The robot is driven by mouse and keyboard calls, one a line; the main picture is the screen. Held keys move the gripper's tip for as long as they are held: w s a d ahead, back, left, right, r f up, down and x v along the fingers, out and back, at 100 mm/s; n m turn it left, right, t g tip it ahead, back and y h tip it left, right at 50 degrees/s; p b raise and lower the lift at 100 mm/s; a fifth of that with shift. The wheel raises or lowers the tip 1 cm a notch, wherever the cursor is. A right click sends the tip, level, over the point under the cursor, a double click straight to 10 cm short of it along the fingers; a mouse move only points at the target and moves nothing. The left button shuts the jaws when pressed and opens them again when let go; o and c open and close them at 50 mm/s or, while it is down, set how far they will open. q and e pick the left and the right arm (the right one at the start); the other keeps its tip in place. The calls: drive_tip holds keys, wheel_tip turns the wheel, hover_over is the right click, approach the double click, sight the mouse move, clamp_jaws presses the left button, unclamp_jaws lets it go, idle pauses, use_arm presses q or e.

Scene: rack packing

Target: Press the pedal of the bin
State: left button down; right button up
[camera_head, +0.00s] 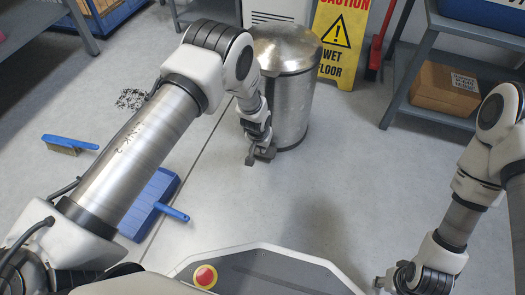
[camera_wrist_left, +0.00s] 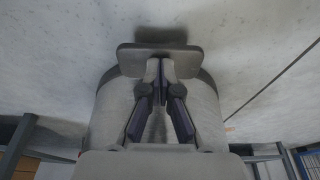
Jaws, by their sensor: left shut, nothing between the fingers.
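The bin (camera_head: 291,100) is a steel cylinder with a domed lid, upright on the floor at top centre in the head view; its lid looks down. My left gripper (camera_head: 251,159) is shut and empty, low at the bin's front-left base. In the left wrist view the closed fingertips (camera_wrist_left: 158,64) meet at a flat grey plate with rounded corners, which looks like the pedal (camera_wrist_left: 158,52). I cannot tell whether they touch or press it. In the head view the gripper largely hides the pedal. My right gripper (camera_head: 383,283) is at the bottom right, away from the bin.
A yellow wet-floor sign (camera_head: 341,40) stands right behind the bin. A shelf with a cardboard box (camera_head: 446,88) is at the right. A blue dustpan (camera_head: 152,205) and a blue brush (camera_head: 70,143) lie on the floor at left. The floor right of the bin is clear.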

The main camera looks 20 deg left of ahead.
sight(261, 154)
use_arm(q)
drive_tip(key=shift+s+x, duration=0.2)
drive_tip(key=shift+x, duration=0.65)
drive_tip(key=shift+s+x, duration=0.2)
drive_tip(key=shift+x, duration=0.7)
drive_tip(key=shift+s+r, duration=0.25)
drive_tip(key=shift+s, duration=0.5)
drive_tip(key=shift+s+r, duration=0.25)
drive_tip(key=shift+s, duration=0.5)
drive_tip(key=v, duration=1.2)
drive_tip(key=shift+a, duration=0.1)
